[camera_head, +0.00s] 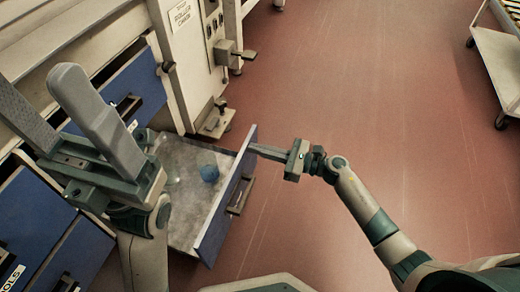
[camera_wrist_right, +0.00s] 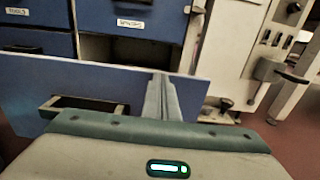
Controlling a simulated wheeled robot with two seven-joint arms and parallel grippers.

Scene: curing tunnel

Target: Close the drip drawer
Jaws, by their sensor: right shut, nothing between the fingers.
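An open drawer with a blue front (camera_head: 222,215) stands pulled out from the cabinet in the head view; I take it as the drip drawer, though no label on it is readable. Its front (camera_wrist_right: 100,88) and dark handle (camera_wrist_right: 78,108) also show in the wrist view. My right gripper (camera_head: 256,150) is shut and empty, its fingertips at the far top corner of the drawer front; I cannot tell whether they touch. The closed fingers (camera_wrist_right: 161,98) overlap the front's right end in the wrist view. My left gripper (camera_head: 45,95) is open and empty, above the cabinet side.
A round blue object (camera_head: 209,173) lies in the drawer. Closed blue drawers (camera_head: 125,90) line the cabinet, one with a "TOOLS" label. A machine panel with a lever (camera_head: 235,54) stands beyond. A white cart (camera_head: 500,60) is at the upper right. The red floor between is clear.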

